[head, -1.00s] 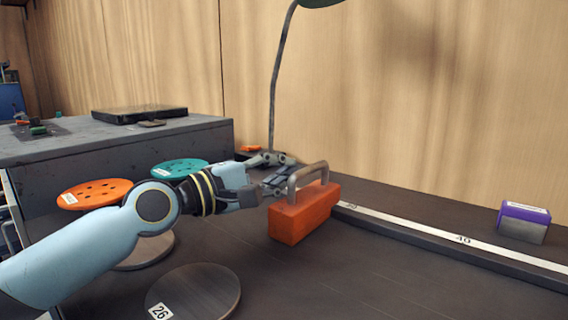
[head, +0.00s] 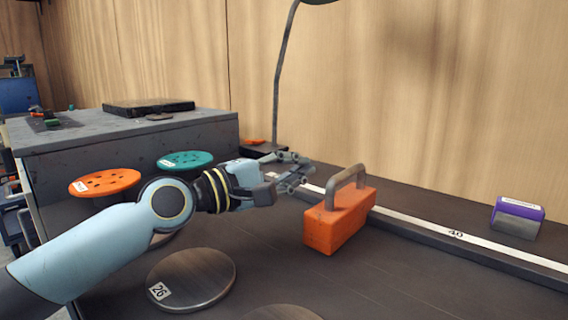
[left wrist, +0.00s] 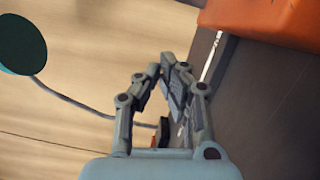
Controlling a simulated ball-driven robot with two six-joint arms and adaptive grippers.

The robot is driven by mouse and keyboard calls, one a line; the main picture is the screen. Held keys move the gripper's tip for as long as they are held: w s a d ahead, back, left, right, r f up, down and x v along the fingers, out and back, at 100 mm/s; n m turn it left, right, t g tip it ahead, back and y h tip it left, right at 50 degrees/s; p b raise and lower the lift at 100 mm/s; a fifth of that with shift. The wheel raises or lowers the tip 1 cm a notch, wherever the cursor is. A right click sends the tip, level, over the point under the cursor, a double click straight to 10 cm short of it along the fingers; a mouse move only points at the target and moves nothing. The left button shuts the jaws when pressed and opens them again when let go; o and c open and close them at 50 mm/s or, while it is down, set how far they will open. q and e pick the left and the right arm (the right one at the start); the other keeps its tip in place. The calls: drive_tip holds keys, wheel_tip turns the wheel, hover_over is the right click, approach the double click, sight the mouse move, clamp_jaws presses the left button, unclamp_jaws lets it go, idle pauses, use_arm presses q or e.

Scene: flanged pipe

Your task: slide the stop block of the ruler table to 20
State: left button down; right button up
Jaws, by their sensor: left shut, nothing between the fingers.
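The orange stop block (head: 338,222) with its grey arched handle sits against the ruler strip (head: 410,219) of the ruler table. The printed 40 lies to its right; the marks beside the block are hidden. My left gripper (head: 301,170) is shut and empty, just left of the handle with a small gap between. In the left wrist view my left gripper's fingers (left wrist: 174,78) are together, and part of the orange block (left wrist: 268,22) shows at the upper right, apart from them. My right gripper is not in view.
A purple-topped block (head: 517,217) stands behind the ruler at the right. Round plates lie at the left: orange (head: 105,182), green (head: 186,160) and a grey one marked 26 (head: 195,280). A lamp stem (head: 281,75) rises behind my gripper.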

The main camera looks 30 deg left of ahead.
use_arm(q)
drive_tip(key=shift+s+d, duration=0.1)
drive_tip(key=shift+d, duration=0.05)
drive_tip(key=shift+s, duration=0.3)
drive_tip(key=v, duration=0.4)
drive_tip(key=shift+s+a+f, duration=0.1)
drive_tip(key=shift+s+a, duration=0.15)
drive_tip(key=shift+a, duration=0.05)
drive_tip(key=shift+s+a, duration=0.15)
drive_tip(key=shift+s, duration=0.4)
drive_tip(key=shift+s+a, duration=0.3)
drive_tip(key=shift+s, duration=0.15)
